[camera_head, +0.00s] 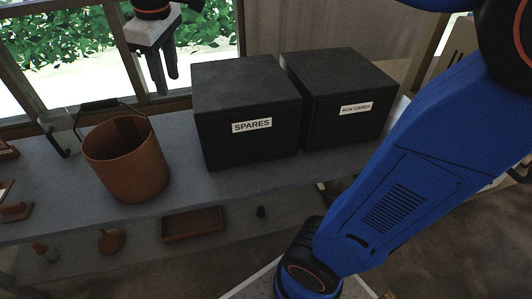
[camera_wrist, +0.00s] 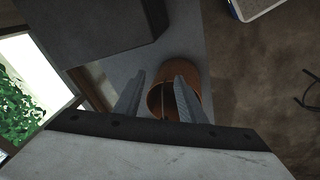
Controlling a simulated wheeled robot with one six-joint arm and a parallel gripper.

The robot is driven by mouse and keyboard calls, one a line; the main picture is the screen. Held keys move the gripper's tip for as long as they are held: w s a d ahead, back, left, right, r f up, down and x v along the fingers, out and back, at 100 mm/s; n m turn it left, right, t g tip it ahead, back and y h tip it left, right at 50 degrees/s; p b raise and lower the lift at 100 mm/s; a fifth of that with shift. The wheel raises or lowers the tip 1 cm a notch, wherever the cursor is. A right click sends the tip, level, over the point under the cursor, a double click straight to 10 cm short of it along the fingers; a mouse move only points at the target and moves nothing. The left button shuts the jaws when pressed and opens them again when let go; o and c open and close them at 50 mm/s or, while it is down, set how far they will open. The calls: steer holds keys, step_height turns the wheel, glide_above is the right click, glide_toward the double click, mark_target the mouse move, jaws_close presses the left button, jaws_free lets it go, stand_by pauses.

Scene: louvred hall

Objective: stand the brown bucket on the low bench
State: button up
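The brown bucket (camera_head: 130,165) stands upright on a grey surface (camera_head: 235,185), left of two black boxes. Its wire handle has a dark grip (camera_head: 98,105), which shows at the rim's back left. My gripper (camera_head: 165,75) hangs above and to the right of the bucket, apart from it, with its fingers pointing down. In the wrist view its two fingers (camera_wrist: 157,92) are spread with nothing held between them. The bucket (camera_wrist: 200,76) shows there beyond the fingers, partly covered by the right one. I cannot tell which surface is the low bench.
Black boxes labelled SPARES (camera_head: 245,115) and a second label (camera_head: 340,100) stand right of the bucket. A clear jug (camera_head: 60,132) is close at its left. A brown tray (camera_head: 192,224) and small items sit on a lower level. Windows are behind; my arm covers the right.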

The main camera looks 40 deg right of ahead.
steer(key=s+d+f+m+t, duration=0.1)
steer(key=s+d+f+m, duration=0.3)
steer(key=s+d+f, duration=0.3)
steer(key=s+d+f+m+t, duration=0.1)
steer(key=s+d+f+m, duration=0.3)
steer(key=s+d+f, duration=0.3)
steer(key=s+f, duration=0.3)
steer(key=s, duration=0.2)
steer(key=shift+s+f+m, duration=0.2)
steer(key=shift+f+m, duration=0.05)
steer(key=shift+m, duration=0.15)
steer(key=shift+a, duration=0.1)
steer(key=shift+c, duration=0.7)
